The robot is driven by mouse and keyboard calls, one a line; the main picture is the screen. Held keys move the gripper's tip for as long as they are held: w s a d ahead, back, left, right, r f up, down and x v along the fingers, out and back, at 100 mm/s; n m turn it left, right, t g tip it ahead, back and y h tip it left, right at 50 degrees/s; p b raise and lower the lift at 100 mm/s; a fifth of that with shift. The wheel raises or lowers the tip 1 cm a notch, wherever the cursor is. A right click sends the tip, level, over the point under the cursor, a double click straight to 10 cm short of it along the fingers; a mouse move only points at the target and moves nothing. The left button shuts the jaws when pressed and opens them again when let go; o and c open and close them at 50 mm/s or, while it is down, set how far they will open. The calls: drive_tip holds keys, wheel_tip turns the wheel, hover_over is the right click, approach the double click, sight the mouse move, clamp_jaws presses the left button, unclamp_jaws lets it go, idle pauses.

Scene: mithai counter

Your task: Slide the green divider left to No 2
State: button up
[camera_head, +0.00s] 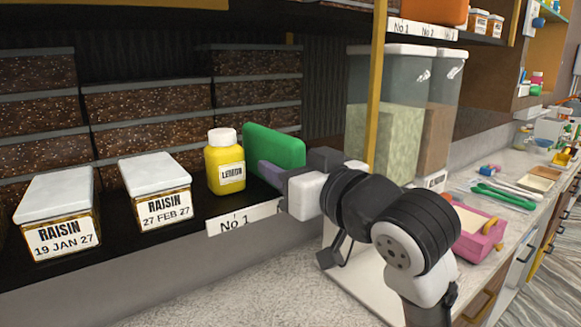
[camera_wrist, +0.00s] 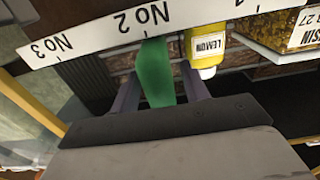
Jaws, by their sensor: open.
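The green divider (camera_head: 275,147) stands upright on the shelf, just right of the yellow lemon bottle (camera_head: 225,165) in the head view. In the wrist view, which is upside down, the divider (camera_wrist: 155,72) lies between the two fingers of my gripper (camera_wrist: 161,74), with gaps visible beside it. My gripper (camera_head: 268,172) is open at the shelf's front edge, partly hiding the divider's lower part. The No 2 mark (camera_wrist: 144,18) is on the label strip close to the divider's front end in the wrist view. The No 1 mark (camera_head: 234,222) shows in the head view.
Two raisin boxes (camera_head: 158,195) (camera_head: 62,215) with white lids stand left of the bottle. Dark stacked boxes fill the back. A yellow post (camera_head: 376,80) and clear dispensers (camera_head: 395,125) stand at right. The No 3 mark (camera_wrist: 50,47) is at left in the wrist view.

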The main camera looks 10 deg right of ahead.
drive_tip(key=b+v, duration=0.4)
drive_tip(key=v, duration=1)
drive_tip(key=shift+w, duration=0.1)
